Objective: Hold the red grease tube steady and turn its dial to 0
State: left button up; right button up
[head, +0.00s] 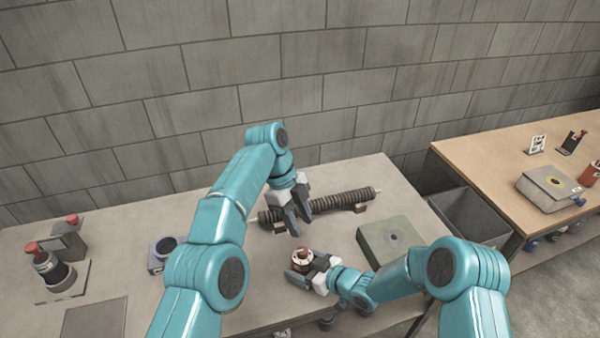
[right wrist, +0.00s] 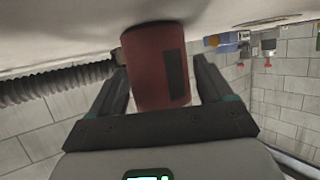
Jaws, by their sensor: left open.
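The red grease tube (head: 301,266) stands upright on the grey table, with a pale ring and a darker top. Its dial reading is too small to make out. In the right wrist view the tube (right wrist: 158,62) is a dark red cylinder with a black patch, between the fingers. My right gripper (head: 304,262) comes in from the right, low, and is closed around the tube, one finger along each side (right wrist: 163,85). My left gripper (head: 300,222) is open and empty, pointing down above and behind the tube, apart from it.
A ribbed dark hose (head: 345,202) lies behind the tube. A green-grey block (head: 391,242) sits to the right. A blue-grey ring-shaped fixture (head: 163,254) and a red-topped device (head: 52,268) are at the left. A dark bin (head: 470,214) stands between the table and a wooden bench (head: 478,158).

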jog(key=shift+o, duration=0.6)
jog(key=shift+s, duration=0.1)
jog(key=shift+r, duration=0.1)
